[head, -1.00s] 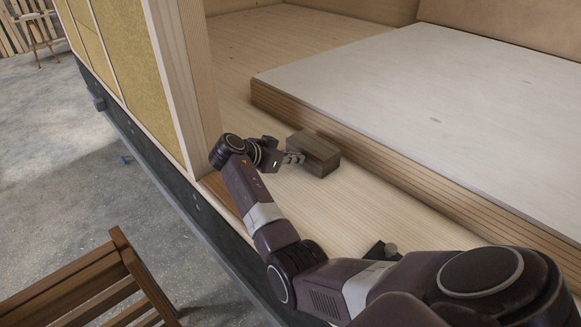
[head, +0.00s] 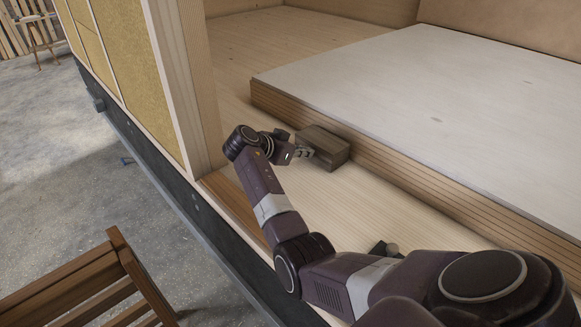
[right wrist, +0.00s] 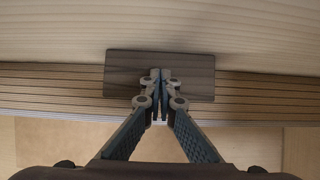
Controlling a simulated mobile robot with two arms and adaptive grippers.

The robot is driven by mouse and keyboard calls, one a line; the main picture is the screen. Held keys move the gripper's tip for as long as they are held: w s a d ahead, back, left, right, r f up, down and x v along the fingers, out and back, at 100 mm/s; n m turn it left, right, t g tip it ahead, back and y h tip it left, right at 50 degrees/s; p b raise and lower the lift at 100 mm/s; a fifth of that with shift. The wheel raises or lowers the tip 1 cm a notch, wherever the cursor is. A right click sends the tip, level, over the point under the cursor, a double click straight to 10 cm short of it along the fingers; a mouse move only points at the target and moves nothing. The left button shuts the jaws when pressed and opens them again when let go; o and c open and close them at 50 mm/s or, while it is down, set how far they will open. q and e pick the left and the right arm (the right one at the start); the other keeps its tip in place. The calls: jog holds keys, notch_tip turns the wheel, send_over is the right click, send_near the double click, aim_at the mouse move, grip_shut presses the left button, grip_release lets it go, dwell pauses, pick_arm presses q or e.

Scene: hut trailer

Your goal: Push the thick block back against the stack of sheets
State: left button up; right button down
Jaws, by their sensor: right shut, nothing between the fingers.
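The thick dark brown block (head: 332,145) lies on the pale wood floor beside the layered side of the stack of sheets (head: 430,95), which has a whitish top. Its far side is close to the stack; whether they touch is hidden. My right gripper (head: 306,153) is shut and empty, its fingertips at the near side of the block. In the right wrist view, the shut fingertips (right wrist: 160,80) overlap the middle of the block (right wrist: 125,70), with the striped stack edge (right wrist: 50,80) running past both sides. My left gripper is not in view.
A wall post (head: 200,85) stands just left of my right wrist. The floor edge (head: 235,205) drops to concrete on the left. A wooden chair (head: 95,285) is at the lower left. A small black item with a grey knob (head: 391,248) shows partly behind my arm.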

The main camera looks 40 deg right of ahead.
jog(key=shift+d, duration=0.45)
jog(key=shift+f+p+v, duration=0.15)
jog(key=shift+p+v, duration=0.25)
jog(key=shift+v, duration=0.8)
jog(key=shift+f+p+v, duration=0.15)
jog(key=shift+p+v, duration=0.2)
jog(key=shift+v, duration=0.8)
jog(key=shift+f+p+v, duration=0.15)
jog(key=shift+p+v, duration=0.05)
jog(key=shift+v, duration=0.6)
jog(key=shift+f+p+v, duration=0.15)
jog(key=shift+v, duration=0.65)
jog(key=shift+w+a, duration=0.1)
jog(key=shift+a, duration=0.1)
